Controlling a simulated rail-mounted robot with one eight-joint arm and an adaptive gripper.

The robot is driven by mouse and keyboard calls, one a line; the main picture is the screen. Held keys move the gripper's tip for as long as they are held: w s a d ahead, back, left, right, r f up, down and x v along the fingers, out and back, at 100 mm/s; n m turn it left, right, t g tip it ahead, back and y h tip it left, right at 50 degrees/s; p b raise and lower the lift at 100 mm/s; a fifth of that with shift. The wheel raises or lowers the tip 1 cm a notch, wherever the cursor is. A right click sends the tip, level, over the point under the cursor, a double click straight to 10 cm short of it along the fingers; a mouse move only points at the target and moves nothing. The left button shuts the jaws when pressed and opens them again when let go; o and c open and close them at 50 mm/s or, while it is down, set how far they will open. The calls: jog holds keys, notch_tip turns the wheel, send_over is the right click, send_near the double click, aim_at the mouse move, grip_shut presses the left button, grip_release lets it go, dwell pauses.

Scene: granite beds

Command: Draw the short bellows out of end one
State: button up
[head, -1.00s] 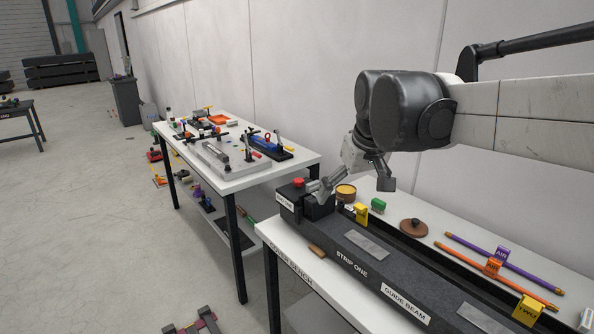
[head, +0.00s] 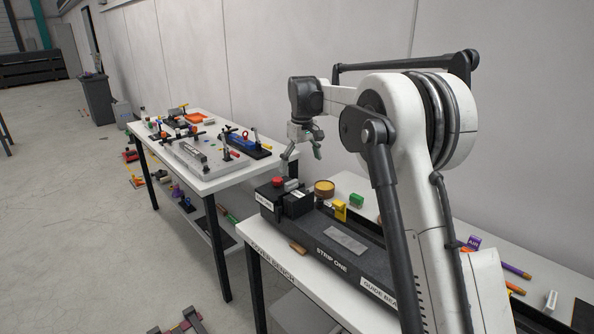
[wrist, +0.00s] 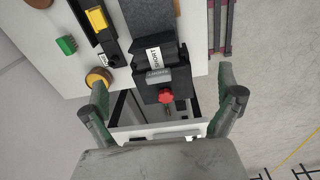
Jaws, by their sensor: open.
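The short bellows (wrist: 154,53) is a black block with a white SHORT label, at the end of the dark granite guide beam (wrist: 150,15) in the wrist view. In the head view the black bellows (head: 297,201) sits at the left end of the beam, by a labelled black end block (head: 266,204). A red knob (wrist: 165,97) is on the end block, in front of a grey plate (wrist: 158,75). My gripper (head: 303,158) is open and empty above this end. In the wrist view its two fingers spread wide either side of the knob, apart from it.
A round tan-topped pot (head: 324,188), a yellow block (head: 340,211) and a green block (head: 356,201) stand close behind the beam's end. A small tan block (head: 298,248) lies at the bench front. A second table (head: 213,178) with fixtures stands at left.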

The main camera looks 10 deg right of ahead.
send_over(298, 194)
jog(key=shift+n+g, duration=0.3)
jog(key=shift+g, duration=0.1)
notch_tip(298, 194, down, 6)
jog(key=shift+s+r, duration=0.1)
jog(key=shift+r, duration=0.1)
notch_tip(298, 194, down, 14)
jog(key=shift+r+p, duration=0.1)
jog(key=shift+p, duration=0.95)
jog(key=shift+c, duration=0.4)
jog(key=c, duration=0.9)
jog(key=shift+r, duration=0.7)
jog(key=shift+r+p, duration=0.7)
jog(key=shift+r, duration=2.1)
jog(key=shift+c, duration=0.3)
